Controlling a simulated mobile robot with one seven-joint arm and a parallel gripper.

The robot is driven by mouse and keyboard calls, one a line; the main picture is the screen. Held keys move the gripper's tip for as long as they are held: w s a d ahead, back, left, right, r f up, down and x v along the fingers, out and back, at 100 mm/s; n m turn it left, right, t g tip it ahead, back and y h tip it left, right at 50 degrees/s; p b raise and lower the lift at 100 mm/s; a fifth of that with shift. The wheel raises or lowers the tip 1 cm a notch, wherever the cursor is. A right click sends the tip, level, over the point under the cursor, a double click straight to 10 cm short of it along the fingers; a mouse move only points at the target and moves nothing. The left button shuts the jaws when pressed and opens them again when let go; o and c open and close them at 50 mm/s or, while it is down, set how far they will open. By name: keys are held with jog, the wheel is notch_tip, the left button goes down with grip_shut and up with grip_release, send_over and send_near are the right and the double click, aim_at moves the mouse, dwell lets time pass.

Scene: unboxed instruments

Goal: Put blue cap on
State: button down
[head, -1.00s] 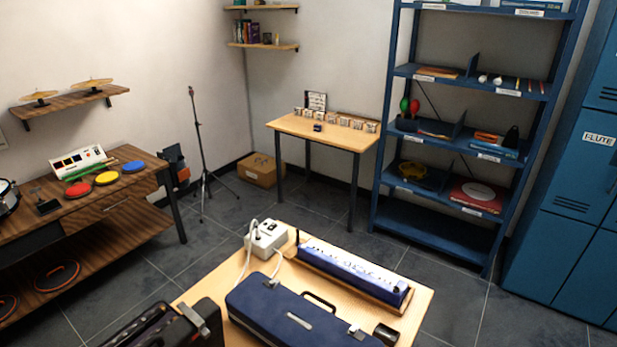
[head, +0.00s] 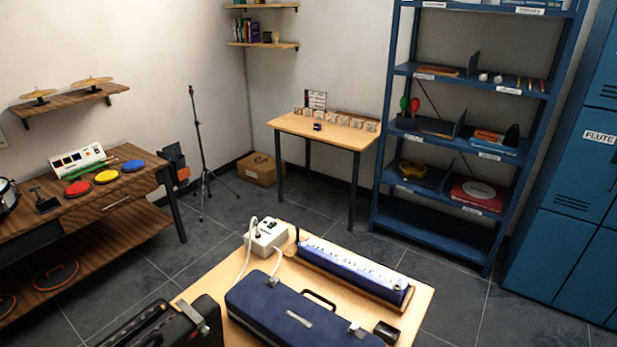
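No thing is plainly recognisable as the blue cap. A small dark blue object (head: 317,127) lies on the far wooden table (head: 290,124), in front of a row of small pale boxes (head: 345,121); it is too small to tell what it is. A flat blue disc (head: 132,166) lies on the left bench beside a yellow disc (head: 107,176) and a red disc (head: 77,189). My gripper is not in view.
The near table (head: 415,305) bears a closed blue case (head: 260,298), a long blue-and-white instrument (head: 350,268) and a white box with cables (head: 268,235). A black case (head: 150,330) is at the bottom left. A blue shelf (head: 430,222) stands behind. Tiled floor is open between.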

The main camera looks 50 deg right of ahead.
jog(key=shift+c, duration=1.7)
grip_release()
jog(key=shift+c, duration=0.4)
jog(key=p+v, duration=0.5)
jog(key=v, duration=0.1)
jog(key=shift+p, duration=0.4)
